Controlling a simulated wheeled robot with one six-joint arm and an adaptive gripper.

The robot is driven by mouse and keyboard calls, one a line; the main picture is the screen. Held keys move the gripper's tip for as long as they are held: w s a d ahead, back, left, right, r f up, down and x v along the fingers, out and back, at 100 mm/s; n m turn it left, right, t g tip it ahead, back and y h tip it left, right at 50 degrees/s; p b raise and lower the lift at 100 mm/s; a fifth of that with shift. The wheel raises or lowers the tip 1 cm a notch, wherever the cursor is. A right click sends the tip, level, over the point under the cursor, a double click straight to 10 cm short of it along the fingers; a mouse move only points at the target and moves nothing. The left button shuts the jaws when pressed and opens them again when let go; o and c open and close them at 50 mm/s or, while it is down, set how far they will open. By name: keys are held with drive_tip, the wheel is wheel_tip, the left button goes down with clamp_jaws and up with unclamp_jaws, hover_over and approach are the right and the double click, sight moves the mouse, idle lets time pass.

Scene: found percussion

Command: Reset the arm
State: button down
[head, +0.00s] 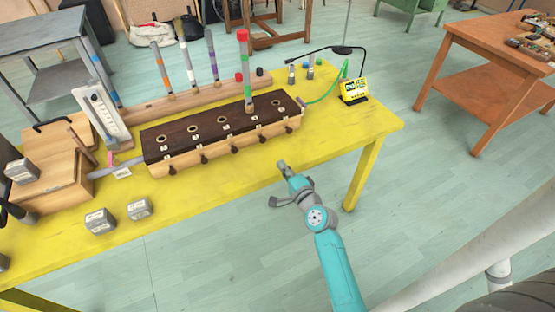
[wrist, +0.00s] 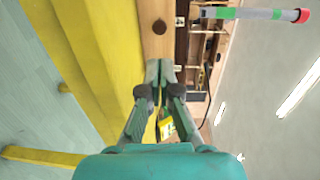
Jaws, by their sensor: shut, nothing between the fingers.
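My gripper (head: 284,168) is at the end of my teal arm, by the front edge of the yellow table (head: 225,197) in the head view. In the wrist view, my gripper (wrist: 159,72) has its fingers together, with nothing held between them. It is in front of the right part of a long wooden box (head: 230,147) with a dark top, several holes and knobs along its front. A tube with a red cap and a green band (head: 246,75) stands upright in one of the holes. The same tube also shows in the wrist view (wrist: 250,14).
Several banded tubes (head: 188,62) stand in a wooden rail behind the box. Grey metal blocks (head: 100,221) lie at the table's front left. A yellow display (head: 354,91) stands at the right end. A brown table (head: 500,50) is at right. Floor between the tables is clear.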

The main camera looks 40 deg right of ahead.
drive_tip(key=shift+s+a+r, duration=0.1)
drive_tip(key=shift+s+a, duration=0.1)
drive_tip(key=shift+s, duration=0.5)
drive_tip(key=s+a+f+n+g+y, duration=0.15)
drive_tip(key=s+a+n, duration=0.25)
drive_tip(key=s+a, duration=0.45)
drive_tip(key=s+a+f+n+h, duration=0.1)
drive_tip(key=s+a+f+n, duration=0.25)
drive_tip(key=s+a, duration=0.5)
drive_tip(key=s+a+r+n+y, duration=0.2)
drive_tip(key=s+r+n, duration=0.4)
drive_tip(key=s, duration=0.4)
drive_tip(key=s+a+r+n+y, duration=0.2)
drive_tip(key=s+a+r+n, duration=0.2)
drive_tip(key=s+n, duration=0.3)
drive_tip(key=v, duration=0.4)
drive_tip(key=shift+a+r, duration=0.2)
drive_tip(key=shift+r, duration=0.2)
drive_tip(key=shift+n, duration=0.25)
